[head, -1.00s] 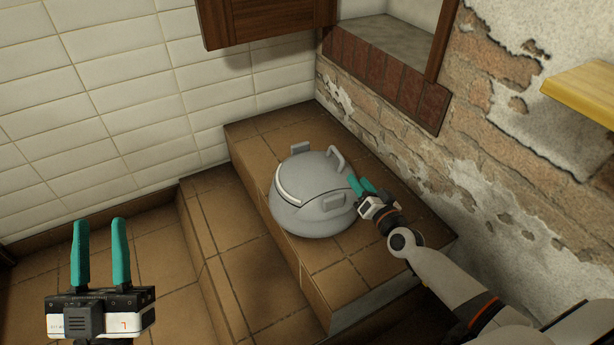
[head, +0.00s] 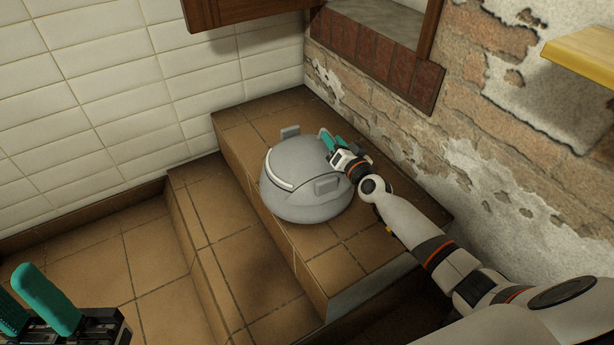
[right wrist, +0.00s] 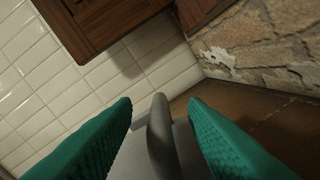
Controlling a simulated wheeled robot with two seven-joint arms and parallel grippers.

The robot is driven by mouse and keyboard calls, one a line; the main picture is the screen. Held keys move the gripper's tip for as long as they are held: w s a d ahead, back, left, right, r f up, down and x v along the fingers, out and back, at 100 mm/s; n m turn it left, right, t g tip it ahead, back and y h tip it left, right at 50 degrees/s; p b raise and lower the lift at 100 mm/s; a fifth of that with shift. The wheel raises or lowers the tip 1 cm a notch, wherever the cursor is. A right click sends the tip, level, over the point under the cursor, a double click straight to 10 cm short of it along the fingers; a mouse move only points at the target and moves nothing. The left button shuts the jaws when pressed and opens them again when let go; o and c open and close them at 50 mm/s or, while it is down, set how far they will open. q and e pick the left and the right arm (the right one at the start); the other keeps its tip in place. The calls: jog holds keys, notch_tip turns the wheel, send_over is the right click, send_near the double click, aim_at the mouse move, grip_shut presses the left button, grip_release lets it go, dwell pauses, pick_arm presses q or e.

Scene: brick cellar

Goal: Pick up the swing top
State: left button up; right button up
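The swing top (head: 305,205) is a grey, round, domed body with a curved pale strip and small lugs on its sides. It sits on the tiled ledge. My right gripper (head: 328,141) is at its far right side, at the upright loop handle. In the right wrist view the grey handle (right wrist: 158,135) stands between the two teal fingers, with gaps on both sides, so the gripper is open around it. The fingers hide much of the handle in the head view. My left gripper (head: 32,302) is open and empty at the lower left, partly out of frame.
The tiled ledge (head: 375,255) steps down to a lower tiled floor (head: 90,260). A white tiled wall (head: 90,100) is behind, and a rough brick wall (head: 480,100) is close on the right. A wooden cabinet (head: 240,10) and a yellow shelf (head: 585,45) are above.

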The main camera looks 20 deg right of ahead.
jog(key=w, duration=0.2)
jog(key=shift+w+a+f+b, duration=0.1)
jog(key=shift+w+b, duration=0.2)
jog(key=shift+w, duration=0.05)
grip_shut()
